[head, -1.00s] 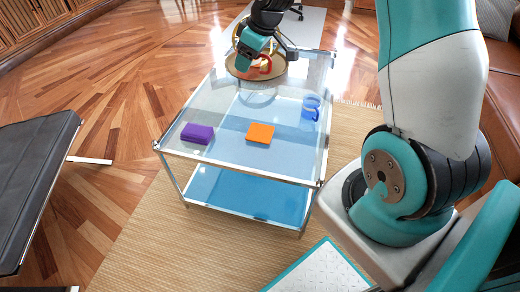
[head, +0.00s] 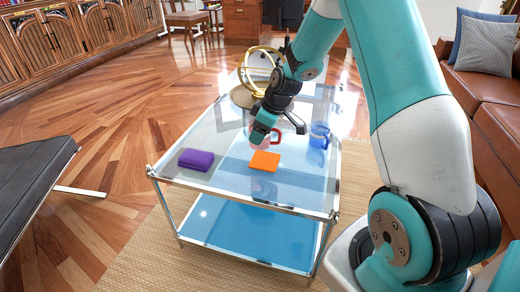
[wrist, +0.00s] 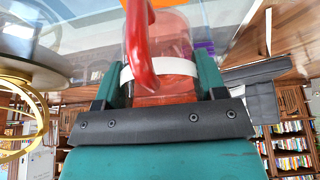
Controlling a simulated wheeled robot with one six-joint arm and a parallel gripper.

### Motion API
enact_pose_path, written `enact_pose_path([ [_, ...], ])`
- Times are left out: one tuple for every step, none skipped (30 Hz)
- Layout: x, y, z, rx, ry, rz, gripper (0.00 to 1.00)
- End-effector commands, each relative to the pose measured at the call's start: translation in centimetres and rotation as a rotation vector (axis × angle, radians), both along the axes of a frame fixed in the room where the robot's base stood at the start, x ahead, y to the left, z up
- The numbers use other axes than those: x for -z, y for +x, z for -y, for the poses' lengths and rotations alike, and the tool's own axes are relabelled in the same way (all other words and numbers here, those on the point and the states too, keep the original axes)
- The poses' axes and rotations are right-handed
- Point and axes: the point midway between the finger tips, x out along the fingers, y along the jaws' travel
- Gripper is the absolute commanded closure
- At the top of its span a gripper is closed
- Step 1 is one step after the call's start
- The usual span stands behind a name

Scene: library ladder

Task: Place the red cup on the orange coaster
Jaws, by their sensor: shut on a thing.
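The red cup (wrist: 160,50) is held between the two fingers of my gripper (wrist: 162,80) in the wrist view, its red handle facing the camera. In the head view my gripper (head: 259,138) is just behind the orange coaster (head: 265,162); the red handle (head: 277,136) shows at its right and the rest of the cup is mostly hidden. The orange coaster is a flat square, bare on the glass table top. I cannot tell the gap between cup and table.
A round tray (head: 241,97) and a gold ringed ornament (head: 257,68) are at the back. The glass table's front part (head: 240,182) is clear.

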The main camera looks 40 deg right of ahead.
Motion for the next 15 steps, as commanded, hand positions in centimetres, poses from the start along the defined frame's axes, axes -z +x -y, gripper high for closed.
enact_pose_path([
  [0.8, 0.0, 0.0, 0.0, 0.0, 0.0, 0.64],
  [0.9, 0.0, 0.0, 0.0, 0.0, 0.0, 0.64],
  [1.1, 0.0, 0.0, 0.0, 0.0, 0.0, 0.64],
  [1.2, 0.0, 0.0, 0.0, 0.0, 0.0, 0.64],
  [1.4, 0.0, 0.0, 0.0, 0.0, 0.0, 0.64],
  [1.8, 0.0, 0.0, 0.001, 0.0, 0.0, 0.64],
  [2.2, 0.0, 0.0, 0.001, 0.0, 0.0, 0.64],
  [2.6, 0.0, 0.0, 0.001, 0.001, -0.001, 0.64],
  [3.3, 0.0, 0.0, 0.001, 0.0, -0.002, 0.64],
  [3.8, 0.0, 0.0, 0.001, 0.0, -0.002, 0.64],
  [4.3, 0.0, 0.0, 0.0, 0.001, -0.002, 0.64],
  [4.9, 0.0, 0.0, 0.001, 0.0, -0.002, 0.64],
  [5.3, 0.0, 0.0, 0.0, 0.0, 0.0, 0.64],
  [5.4, 0.0, 0.0, 0.0, 0.0, 0.0, 0.64],
  [5.5, 0.0, 0.0, 0.0, 0.0, 0.0, 0.64],
])
